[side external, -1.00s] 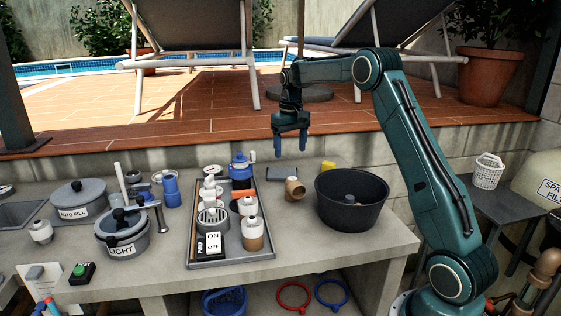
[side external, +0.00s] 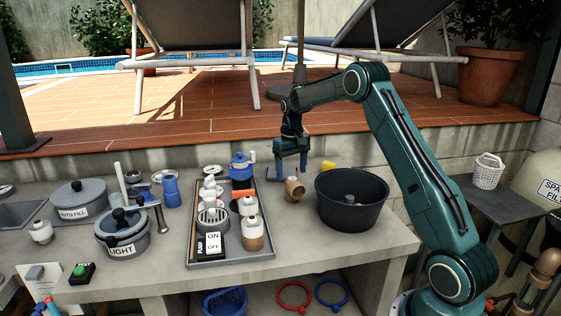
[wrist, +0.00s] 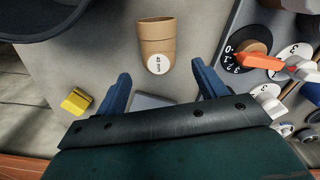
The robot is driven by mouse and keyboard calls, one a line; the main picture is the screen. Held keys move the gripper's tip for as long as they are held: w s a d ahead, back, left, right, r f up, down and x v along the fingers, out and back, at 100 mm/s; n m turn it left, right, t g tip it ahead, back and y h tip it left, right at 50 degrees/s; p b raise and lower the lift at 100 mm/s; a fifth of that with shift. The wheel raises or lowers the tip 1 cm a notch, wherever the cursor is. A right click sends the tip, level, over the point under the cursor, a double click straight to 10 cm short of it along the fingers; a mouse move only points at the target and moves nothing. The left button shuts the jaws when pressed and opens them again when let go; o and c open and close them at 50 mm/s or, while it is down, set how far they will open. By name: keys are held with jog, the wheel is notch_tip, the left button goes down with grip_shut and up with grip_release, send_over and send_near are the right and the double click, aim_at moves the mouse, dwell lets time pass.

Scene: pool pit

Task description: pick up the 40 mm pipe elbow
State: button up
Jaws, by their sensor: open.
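The pipe elbow (side external: 294,190) is a tan fitting standing on the grey bench between the tray and the black bucket. In the wrist view the elbow (wrist: 156,42) shows as a tan piece with a round white label at its near end. My gripper (side external: 289,178) is open and low, just behind the elbow in the side view. In the wrist view my gripper (wrist: 162,88) has its two blue fingers spread wide, with the elbow ahead of the gap between them. I cannot tell whether either finger touches it.
The black bucket (side external: 351,187) stands close to the right of the elbow. The tray (side external: 232,256) with several fittings and an orange-handled valve (wrist: 267,62) lies close to the left. A yellow block (wrist: 76,101) lies behind. Bare bench (side external: 300,235) is in front.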

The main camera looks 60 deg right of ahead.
aim_at(292, 178)
jog(key=shift+f, duration=0.85)
jog(key=shift+s+f, duration=0.1)
jog(key=shift+f, duration=2.5)
jog(key=c, duration=1.1)
jog(key=shift+r, duration=0.15)
notch_tip(292, 178, up, 20)
jog(key=shift+f, duration=0.1)
